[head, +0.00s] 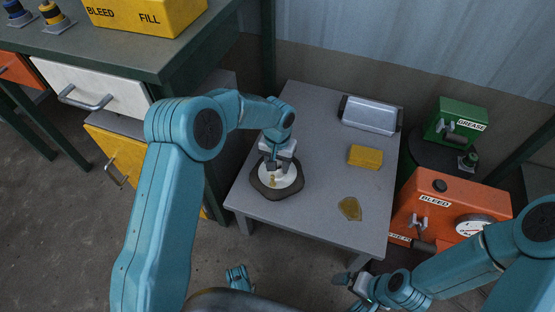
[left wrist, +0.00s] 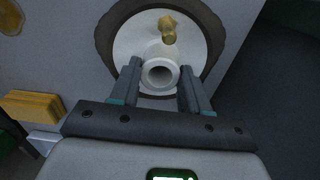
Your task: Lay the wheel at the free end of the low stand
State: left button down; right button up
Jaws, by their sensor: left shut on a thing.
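The wheel has a dark tyre (head: 257,187) and a white hub with a brass fitting. It lies flat over the near-left end of the grey low stand (head: 330,215); I cannot tell whether it touches the top. My left gripper (head: 276,166) points down and is shut on the wheel's central hub tube. In the left wrist view, the fingers of the left gripper (left wrist: 159,80) sit either side of the round white tube on the wheel (left wrist: 209,30). My right gripper (head: 354,284) is low, off the stand's near edge; its jaw opening is unclear.
On the stand are a silver tray-like box (head: 369,115), a yellow block (head: 365,156) and a flat amber piece (head: 350,208). A red BLEED unit (head: 450,212) and green GREASE can (head: 462,122) stand to the right. A workbench with drawers (head: 95,85) stands to the left.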

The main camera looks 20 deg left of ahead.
pick_arm(q)
jog(key=shift+w+r, duration=0.1)
jog(key=shift+r, duration=0.1)
jog(key=shift+f, duration=0.15)
jog(key=c, duration=0.5)
grip_release()
jog(key=shift+f, duration=0.1)
jog(key=shift+c, duration=0.2)
notch_tip(320, 180, up, 12)
jog(key=p, duration=0.4)
jog(key=shift+p, duration=0.4)
jog(key=shift+s, duration=0.25)
